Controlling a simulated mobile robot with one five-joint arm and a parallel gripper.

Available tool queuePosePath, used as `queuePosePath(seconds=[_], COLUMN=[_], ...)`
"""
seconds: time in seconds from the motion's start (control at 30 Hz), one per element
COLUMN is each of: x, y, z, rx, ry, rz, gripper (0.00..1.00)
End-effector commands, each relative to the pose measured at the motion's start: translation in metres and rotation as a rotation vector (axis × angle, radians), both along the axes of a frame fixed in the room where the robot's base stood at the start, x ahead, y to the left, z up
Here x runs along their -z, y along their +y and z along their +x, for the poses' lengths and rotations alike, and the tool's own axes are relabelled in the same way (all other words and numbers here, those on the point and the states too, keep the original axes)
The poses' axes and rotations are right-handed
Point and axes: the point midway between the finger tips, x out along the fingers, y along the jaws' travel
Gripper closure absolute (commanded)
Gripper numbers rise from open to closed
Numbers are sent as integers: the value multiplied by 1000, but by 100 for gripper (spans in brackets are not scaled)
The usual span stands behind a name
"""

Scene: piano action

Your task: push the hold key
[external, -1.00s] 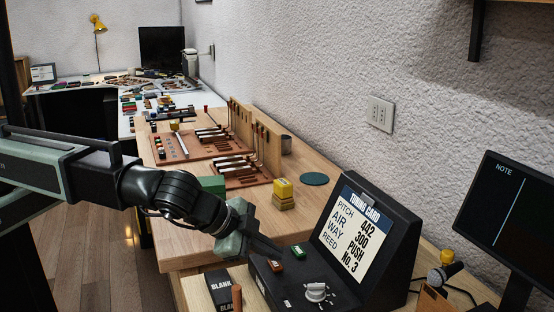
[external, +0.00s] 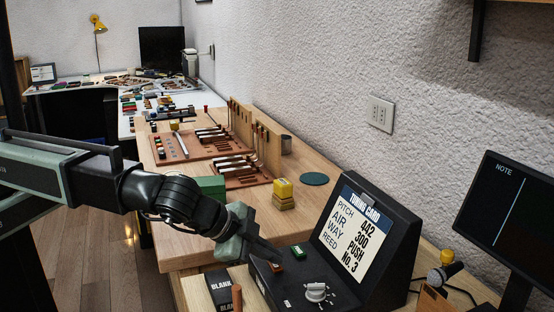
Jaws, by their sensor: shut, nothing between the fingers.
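The black tuning console (external: 364,232) stands on the bench with a raised card panel reading PITCH 442, AIR 300, WAY PUSH, REED No. 3. On its flat deck are a red key (external: 276,267), a green key (external: 299,251) and a white dial (external: 317,292). I cannot read which key is the hold key. My gripper (external: 279,259) is shut and empty, pointing down to the right, with its tips right by the red key. I cannot tell whether they touch it. The gripper hides part of the deck's back left.
A box marked BLANK (external: 220,288) and a brown cylinder (external: 237,297) stand left of the console.

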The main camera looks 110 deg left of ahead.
Motion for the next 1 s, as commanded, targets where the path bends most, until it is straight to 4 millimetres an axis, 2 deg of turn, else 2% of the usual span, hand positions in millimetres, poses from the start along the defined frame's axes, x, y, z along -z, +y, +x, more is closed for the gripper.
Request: queuePosePath(seconds=[0.3,0.57,1.0], x=[-11,-10,-59], y=[0,0,0], z=[0,0,0], rx=[-1,0,0], ry=[1,0,0], rz=[0,0,0], gripper=[100,100,100])
